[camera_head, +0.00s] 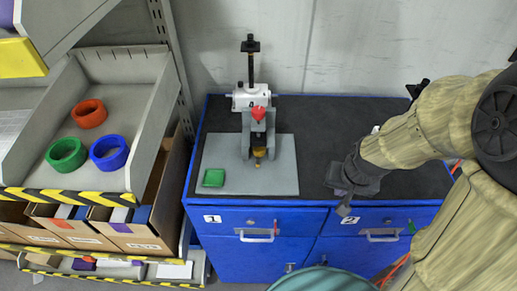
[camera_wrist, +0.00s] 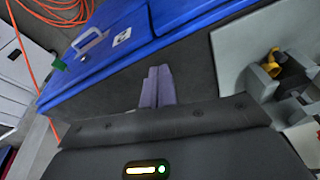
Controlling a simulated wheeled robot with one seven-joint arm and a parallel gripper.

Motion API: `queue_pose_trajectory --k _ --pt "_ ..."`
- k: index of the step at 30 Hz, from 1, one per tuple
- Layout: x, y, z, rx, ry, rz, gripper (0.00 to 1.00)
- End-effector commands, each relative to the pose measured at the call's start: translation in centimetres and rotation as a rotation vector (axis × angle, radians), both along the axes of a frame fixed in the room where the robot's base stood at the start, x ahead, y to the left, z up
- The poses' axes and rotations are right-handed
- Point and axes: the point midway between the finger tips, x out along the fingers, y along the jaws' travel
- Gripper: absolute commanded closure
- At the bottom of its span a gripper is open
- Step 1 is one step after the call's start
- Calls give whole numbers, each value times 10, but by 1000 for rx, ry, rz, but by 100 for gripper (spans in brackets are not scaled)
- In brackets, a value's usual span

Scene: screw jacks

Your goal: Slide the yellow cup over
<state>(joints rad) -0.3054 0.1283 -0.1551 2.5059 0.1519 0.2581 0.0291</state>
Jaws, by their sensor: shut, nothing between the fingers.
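A small yellow cup-like part (camera_head: 258,153) sits low at the front of the screw jack (camera_head: 247,142), which stands on a grey plate (camera_head: 285,180) on the workbench. In the wrist view the yellow part (camera_wrist: 272,66) is at the upper right, partly enclosed by grey jack pieces. I cannot tell its exact shape. My gripper (camera_head: 344,209) is right of the plate, near the bench's front edge, and apart from the jack. In the wrist view its two fingers (camera_wrist: 157,88) are together with nothing between them.
A green square piece (camera_head: 213,178) lies on the plate's left side. The jack has a red knob (camera_head: 259,114) and a tall black screw. A shelf bin (camera_head: 120,75) with coloured rings stands at left. The black bench top (camera_head: 312,150) is bare between plate and arm.

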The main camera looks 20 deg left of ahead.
Motion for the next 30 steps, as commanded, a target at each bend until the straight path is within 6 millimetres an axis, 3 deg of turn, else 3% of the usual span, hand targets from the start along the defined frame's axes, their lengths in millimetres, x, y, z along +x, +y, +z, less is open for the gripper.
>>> queue_pose_trajectory --k 15,30 --pt "34 115 1 -25 -110 -13 100" --pt "35 224 30 -60 -395 26 100"
